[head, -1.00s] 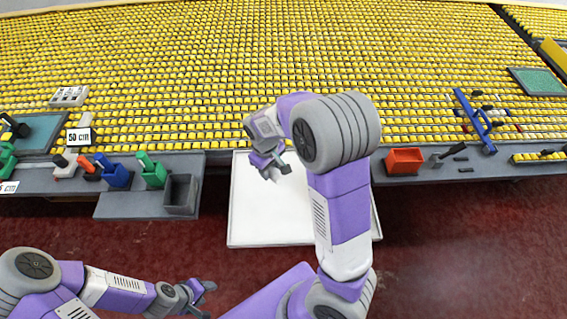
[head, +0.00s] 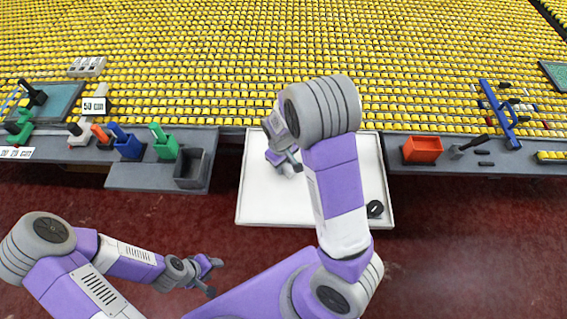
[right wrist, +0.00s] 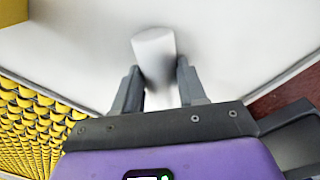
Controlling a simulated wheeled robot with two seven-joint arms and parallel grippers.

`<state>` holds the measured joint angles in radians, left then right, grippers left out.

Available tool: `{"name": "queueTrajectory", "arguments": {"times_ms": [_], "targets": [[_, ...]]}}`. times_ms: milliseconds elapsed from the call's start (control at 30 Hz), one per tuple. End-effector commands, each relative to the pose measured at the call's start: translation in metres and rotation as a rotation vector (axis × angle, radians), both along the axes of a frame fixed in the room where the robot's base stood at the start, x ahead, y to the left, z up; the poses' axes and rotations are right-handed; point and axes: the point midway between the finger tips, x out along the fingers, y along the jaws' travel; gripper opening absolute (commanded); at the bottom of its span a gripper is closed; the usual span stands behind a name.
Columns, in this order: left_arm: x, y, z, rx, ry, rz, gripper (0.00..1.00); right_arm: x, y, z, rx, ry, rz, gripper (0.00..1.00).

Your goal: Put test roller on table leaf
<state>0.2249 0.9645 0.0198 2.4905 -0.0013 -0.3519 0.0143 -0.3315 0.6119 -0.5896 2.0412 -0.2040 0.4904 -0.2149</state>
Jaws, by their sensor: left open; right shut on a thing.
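The table leaf (head: 262,200) is a flat white panel with a raised rim, in the middle of the head view. My right gripper (head: 284,163) is over its back left part. In the right wrist view my right gripper (right wrist: 157,90) is shut on a pale grey-white cylinder, the test roller (right wrist: 154,48). White panel surface lies behind the roller; I cannot tell whether they touch. In the head view the roller is mostly hidden by the gripper. My left gripper (head: 211,276) is open and empty, low at the left, in front of the bench and over the red floor.
An open grey bin (head: 192,168) and green (head: 166,147) and blue holders stand left of the leaf. An orange-red bin (head: 422,150) stands to the right. Rows of yellow pieces fill the back.

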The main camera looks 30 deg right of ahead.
Motion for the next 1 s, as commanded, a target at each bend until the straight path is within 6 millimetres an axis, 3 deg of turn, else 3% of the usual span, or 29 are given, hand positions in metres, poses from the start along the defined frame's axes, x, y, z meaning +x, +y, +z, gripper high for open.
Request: {"name": "queueTrajectory", "arguments": {"times_ms": [167,200,333,700,867,1000], "targets": [[0.0,0.0,-0.003,0.0,0.0,0.0,0.51,0.0,0.0,-0.004,0.0,0.0,0.001,0.08],[0.0,0.0,-0.002,0.0,0.0,0.0,0.51,0.0,0.0,-0.003,0.0,0.0,0.001,0.46],[0.0,0.0,-0.002,0.0,0.0,0.0,0.51,0.0,0.0,-0.003,0.0,0.0,0.001,0.66],[0.0,0.0,0.002,0.0,0.0,0.0,0.51,0.0,0.0,0.002,0.0,0.0,0.001,0.67],[0.0,0.0,0.009,0.0,0.0,0.0,0.51,0.001,0.003,0.028,0.001,-0.005,0.004,0.67],[0.0,0.0,0.018,0.0,0.0,0.0,0.51,0.0,0.005,0.06,0.002,-0.005,0.002,0.67]]}}
